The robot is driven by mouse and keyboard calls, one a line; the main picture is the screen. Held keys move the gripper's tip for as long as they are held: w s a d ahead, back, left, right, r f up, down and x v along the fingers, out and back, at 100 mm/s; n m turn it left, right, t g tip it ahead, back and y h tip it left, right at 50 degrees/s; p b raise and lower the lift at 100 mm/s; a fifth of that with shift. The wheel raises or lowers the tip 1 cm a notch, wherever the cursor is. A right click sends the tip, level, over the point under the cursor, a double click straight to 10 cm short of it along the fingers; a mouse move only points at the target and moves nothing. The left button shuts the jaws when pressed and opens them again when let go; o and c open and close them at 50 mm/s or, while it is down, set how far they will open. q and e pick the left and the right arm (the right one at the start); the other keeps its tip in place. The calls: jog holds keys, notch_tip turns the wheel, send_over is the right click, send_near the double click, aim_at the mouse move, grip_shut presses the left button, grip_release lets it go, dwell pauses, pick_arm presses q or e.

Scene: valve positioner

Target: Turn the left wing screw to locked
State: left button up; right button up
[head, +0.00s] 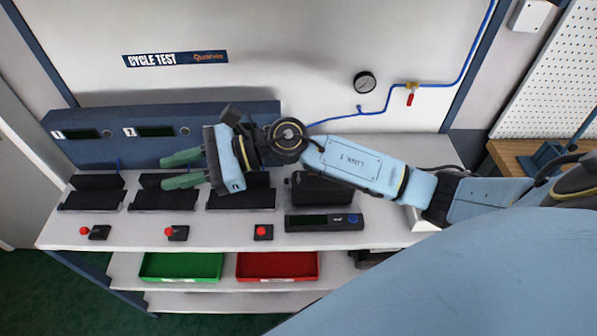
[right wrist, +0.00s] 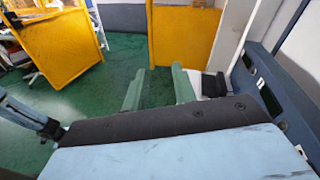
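My right gripper (head: 166,171) reaches in from the right, above the back of the bench at the middle black station (head: 165,198). Its two green fingers point left and are apart, with nothing between them. They also show apart in the right wrist view (right wrist: 158,84). No wing screw can be made out in either view. A black block-shaped device (head: 322,190) stands on the bench right of the stations, partly under my right arm. My left gripper is not in view.
More black stations stand at the left (head: 92,199) and right (head: 240,199), the right one partly hidden by my gripper. A blue panel (head: 100,150) rises behind. Green (head: 180,278) and red (head: 277,278) trays sit below.

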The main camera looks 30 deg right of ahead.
jog(key=d+f+n+g+h, duration=0.4)
jog(key=d+f+n+h, duration=0.2)
jog(key=n, duration=0.2)
jog(key=n+g+h, duration=0.1)
jog(key=n+h, duration=0.4)
jog(key=h, duration=0.5)
send_near(299, 177)
notch_tip(299, 177, down, 8)
jog(key=shift+w+a+f+p, duration=0.1)
jog(key=shift+a+f+p, duration=0.1)
jog(key=shift+p, duration=1.05)
grip_shut()
